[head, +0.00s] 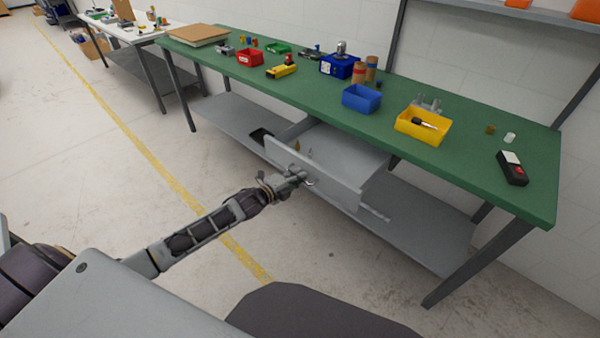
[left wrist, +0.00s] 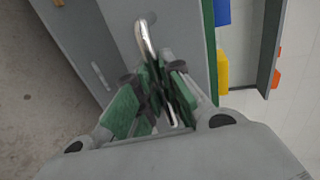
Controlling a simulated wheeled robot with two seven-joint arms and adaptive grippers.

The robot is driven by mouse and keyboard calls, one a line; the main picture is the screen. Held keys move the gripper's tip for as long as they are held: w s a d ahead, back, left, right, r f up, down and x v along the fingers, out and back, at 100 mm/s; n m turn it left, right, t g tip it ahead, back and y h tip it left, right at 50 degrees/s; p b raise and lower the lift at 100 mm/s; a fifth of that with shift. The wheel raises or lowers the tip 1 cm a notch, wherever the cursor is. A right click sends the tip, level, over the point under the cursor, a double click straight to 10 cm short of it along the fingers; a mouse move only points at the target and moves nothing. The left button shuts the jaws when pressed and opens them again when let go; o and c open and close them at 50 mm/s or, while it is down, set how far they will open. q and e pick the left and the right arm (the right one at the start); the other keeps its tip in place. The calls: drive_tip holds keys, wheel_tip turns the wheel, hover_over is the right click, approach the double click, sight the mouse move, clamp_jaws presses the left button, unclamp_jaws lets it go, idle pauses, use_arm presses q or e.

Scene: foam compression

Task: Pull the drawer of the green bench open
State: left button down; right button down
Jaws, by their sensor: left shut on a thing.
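The green bench (head: 310,95) stands across the head view. Its grey drawer (head: 320,173) sticks out from under the green top, and its inside shows, with a few small items in it. My left gripper (head: 300,179) is at the middle of the drawer front. In the left wrist view its green-padded fingers (left wrist: 160,95) are shut on the metal handle (left wrist: 146,35), which shows beyond the fingertips. The part of the handle between the fingers is hidden. My right gripper is not in view.
On the bench top are a blue bin (head: 361,98), a yellow bin (head: 423,126), a red bin (head: 249,57) and a black-and-red device (head: 512,168). A grey lower shelf (head: 415,225) runs under the drawer. The floor in front is clear, with a yellow line (head: 150,155).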

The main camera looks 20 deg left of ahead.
use_arm(q)
drive_tip(key=shift+s, duration=0.15)
drive_tip(key=shift+f, duration=0.1)
drive_tip(key=c, duration=1.5)
unclamp_jaws()
drive_tip(key=shift+s+a, duration=0.1)
drive_tip(key=shift+s, duration=0.05)
drive_tip(key=shift+v, duration=5.8)
